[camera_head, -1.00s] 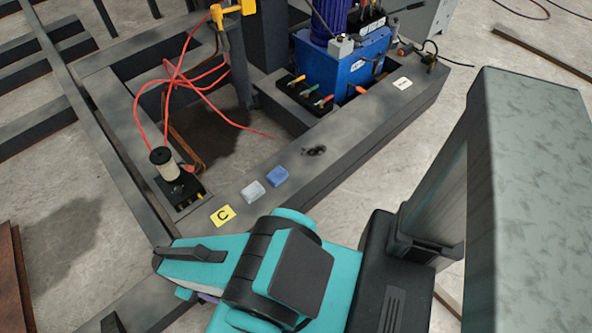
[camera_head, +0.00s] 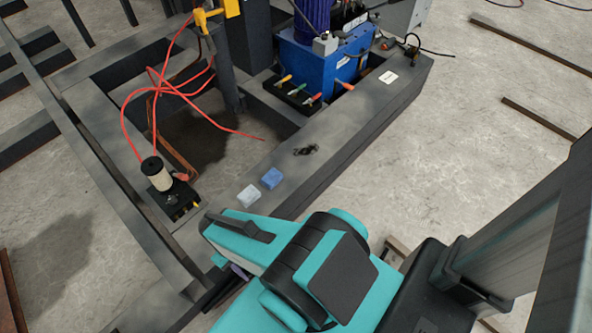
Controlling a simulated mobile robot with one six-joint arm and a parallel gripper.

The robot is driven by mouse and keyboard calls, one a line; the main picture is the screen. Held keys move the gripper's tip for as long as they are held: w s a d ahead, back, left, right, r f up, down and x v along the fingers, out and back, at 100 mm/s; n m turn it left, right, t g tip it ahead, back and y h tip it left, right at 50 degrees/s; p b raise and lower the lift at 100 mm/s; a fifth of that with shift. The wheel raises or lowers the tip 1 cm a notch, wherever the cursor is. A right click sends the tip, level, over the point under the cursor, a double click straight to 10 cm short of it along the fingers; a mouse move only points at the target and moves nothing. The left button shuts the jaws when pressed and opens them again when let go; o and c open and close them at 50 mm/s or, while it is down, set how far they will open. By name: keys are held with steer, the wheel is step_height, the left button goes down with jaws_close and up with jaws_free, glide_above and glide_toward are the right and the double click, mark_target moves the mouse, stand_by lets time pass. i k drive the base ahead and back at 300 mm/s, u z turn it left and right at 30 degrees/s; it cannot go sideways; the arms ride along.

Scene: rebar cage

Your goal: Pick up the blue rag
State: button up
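The blue rag (camera_head: 271,178) is a small folded block lying flat on the dark steel beam (camera_head: 345,145). A similar white-grey rag (camera_head: 249,195) lies just to its lower left, very close to it. My teal arm is in front of both, lower in the picture. My gripper (camera_head: 224,288) shows only as a dark part under the teal wrist, below and left of the rags in the picture and apart from them. Its fingers are mostly hidden by the arm, so I cannot tell how far open they are.
A blue hydraulic unit (camera_head: 330,68) with coloured levers stands on the frame at the back. A red cable (camera_head: 177,88) loops from a yellow tool (camera_head: 207,17) to a cream cylinder (camera_head: 157,174). A dark stain (camera_head: 306,150) marks the beam.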

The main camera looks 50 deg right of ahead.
mark_target(273, 176)
steer(key=u, duration=0.4)
steer(key=k, duration=0.15)
steer(key=z, duration=1.8)
steer(key=k, duration=0.95)
steer(key=u, duration=0.15)
steer(key=i, duration=0.95)
